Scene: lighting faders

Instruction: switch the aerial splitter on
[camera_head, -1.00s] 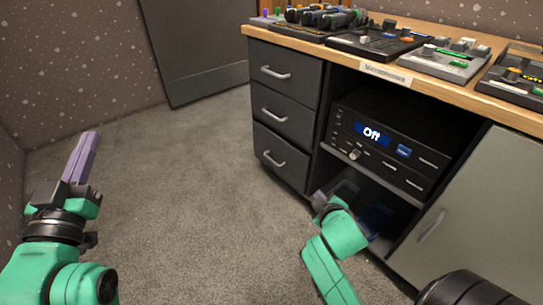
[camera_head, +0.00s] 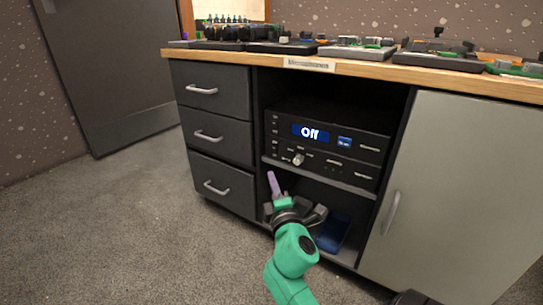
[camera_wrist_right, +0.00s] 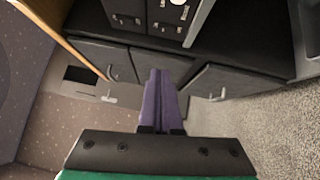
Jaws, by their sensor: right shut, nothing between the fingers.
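In the right wrist view a dark panel with a pale knob (camera_wrist_right: 181,3) is cut off at the top edge. My right gripper (camera_head: 272,182) is below and left of the knob, apart from the device. Its purple fingers (camera_wrist_right: 159,97) are shut and empty. My left gripper is out of view.
Dark drawers (camera_head: 214,136) with bar handles stand left of the bay, and a grey cabinet door (camera_head: 459,185) stands right. The wooden top (camera_head: 400,73) carries several control consoles. A blue item (camera_head: 330,232) lies in the lower bay. Carpet at left is clear.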

